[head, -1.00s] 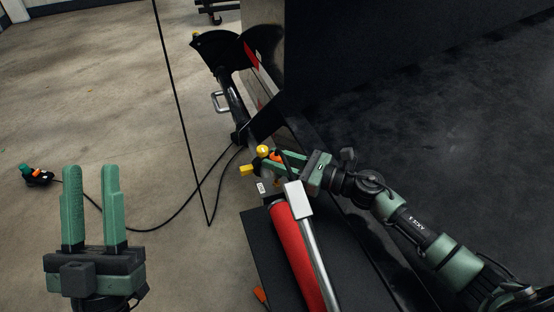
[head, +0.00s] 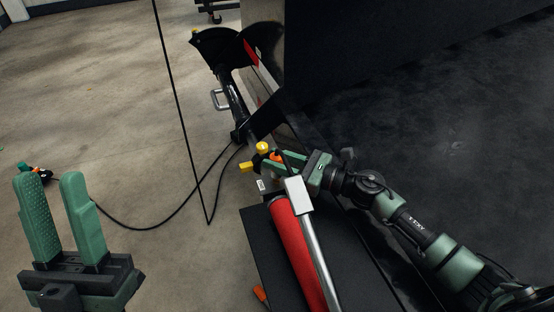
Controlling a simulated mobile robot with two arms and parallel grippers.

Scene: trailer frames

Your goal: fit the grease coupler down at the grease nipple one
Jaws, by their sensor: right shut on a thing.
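My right gripper (head: 275,161) reaches in from the right and is shut on a small orange part (head: 276,154), seemingly the grease coupler, partly hidden between its fingers. Yellow caps sit just left of its fingertips, one upper (head: 262,147) and one lower (head: 246,167); I cannot tell whether either covers grease nipple one. The nipple itself is not distinguishable, nor whether the coupler touches it. A red grease gun (head: 292,246) with a silver head and rod lies below the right gripper. My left gripper (head: 47,180) is open and empty at the lower left, above the floor.
A black ledge (head: 258,250) runs beneath the grease gun beside the large dark trailer body (head: 410,80). Open concrete floor lies left.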

